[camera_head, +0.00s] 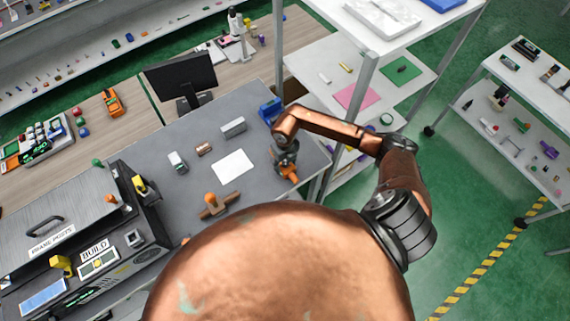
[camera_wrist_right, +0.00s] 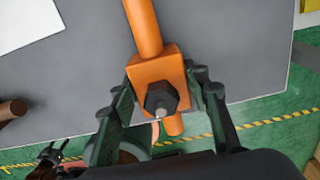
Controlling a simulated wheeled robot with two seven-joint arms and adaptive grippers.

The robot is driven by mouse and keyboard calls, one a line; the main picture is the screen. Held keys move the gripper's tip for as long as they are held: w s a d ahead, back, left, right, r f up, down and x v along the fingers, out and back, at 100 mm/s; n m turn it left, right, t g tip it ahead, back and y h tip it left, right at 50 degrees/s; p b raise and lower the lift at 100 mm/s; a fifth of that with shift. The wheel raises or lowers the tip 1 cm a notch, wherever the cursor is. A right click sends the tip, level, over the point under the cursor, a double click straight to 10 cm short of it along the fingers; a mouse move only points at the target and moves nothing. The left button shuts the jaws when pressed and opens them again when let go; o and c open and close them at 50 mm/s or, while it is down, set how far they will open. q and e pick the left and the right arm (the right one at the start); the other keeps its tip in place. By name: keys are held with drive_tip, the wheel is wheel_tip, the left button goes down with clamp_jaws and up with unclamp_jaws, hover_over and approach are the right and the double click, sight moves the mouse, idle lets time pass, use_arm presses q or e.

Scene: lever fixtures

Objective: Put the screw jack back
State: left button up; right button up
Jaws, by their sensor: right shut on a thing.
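My right gripper (camera_head: 287,166) is over the right part of the grey tabletop. It is shut on an orange block with a round bar through it, which I take to be the screw jack (camera_head: 290,173). In the right wrist view the fingers (camera_wrist_right: 166,84) hold opposite sides of the orange screw jack (camera_wrist_right: 146,30). A dark hex head faces the camera, and the bar runs away across the tabletop. Whether the jack touches the table, I cannot tell.
A white sheet (camera_head: 232,166) lies left of the gripper. Small blocks (camera_head: 233,127), a blue item (camera_head: 269,109) and a brown-handled tool (camera_head: 218,206) are nearby. A monitor (camera_head: 181,78) stands behind. A shelf post (camera_head: 363,75) rises close beyond my right arm.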

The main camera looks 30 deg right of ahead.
drive_tip(key=o, duration=1.5)
drive_tip(key=shift+r, duration=0.1)
drive_tip(key=shift+r, duration=0.3)
wheel_tip(320, 180, up, 12)
drive_tip(key=shift+f+b, duration=0.25)
drive_tip(key=shift+b, duration=0.85)
